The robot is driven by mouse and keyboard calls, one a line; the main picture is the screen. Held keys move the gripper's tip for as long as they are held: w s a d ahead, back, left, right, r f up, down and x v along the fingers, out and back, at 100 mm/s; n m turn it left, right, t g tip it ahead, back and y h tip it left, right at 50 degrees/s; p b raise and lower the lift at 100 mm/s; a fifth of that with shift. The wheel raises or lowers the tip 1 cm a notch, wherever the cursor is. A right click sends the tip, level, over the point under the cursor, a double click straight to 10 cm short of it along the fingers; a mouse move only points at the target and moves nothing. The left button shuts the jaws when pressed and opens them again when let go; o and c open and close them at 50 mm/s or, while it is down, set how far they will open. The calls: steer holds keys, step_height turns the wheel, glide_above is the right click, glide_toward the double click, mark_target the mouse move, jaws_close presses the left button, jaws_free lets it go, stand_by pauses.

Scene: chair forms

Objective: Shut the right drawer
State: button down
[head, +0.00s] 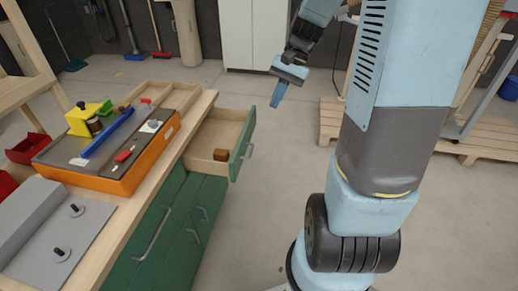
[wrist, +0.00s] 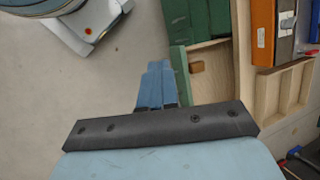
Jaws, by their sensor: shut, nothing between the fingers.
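The right drawer (head: 243,142) is a green-fronted wooden drawer that stands pulled out from the end of the workbench. A small brown block (head: 221,155) lies inside it, and its front carries a metal handle (head: 248,151). In the wrist view the open drawer (wrist: 208,84) shows with the block (wrist: 197,67) in it. My gripper (head: 277,97) is up in the air, beyond and to the right of the drawer front in the head view. Its blue fingers (wrist: 156,85) are together and empty, and I see no contact with the drawer.
The workbench top (head: 190,128) holds an orange case (head: 140,168) with tools and a wooden compartment tray (head: 150,95). More green fronts (head: 175,225) below are closed. Bare floor lies right of the drawer. A wooden pallet (head: 330,120) stands farther right.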

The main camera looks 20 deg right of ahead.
steer(key=w+d+f+m+t+y, duration=0.35)
steer(key=f+m, duration=0.25)
steer(key=f, duration=0.6)
steer(key=w+d+f+m+t+y, duration=0.35)
steer(key=d+f+m+y, duration=0.2)
steer(key=f, duration=0.75)
steer(key=w+d+f+m+t+y, duration=0.35)
steer(key=f+m, duration=0.25)
steer(key=f, duration=0.6)
steer(key=x, duration=1.3)
steer(key=shift+w+d, duration=0.15)
steer(key=shift+w, duration=0.1)
steer(key=shift+w+t, duration=0.1)
steer(key=shift+t, duration=0.15)
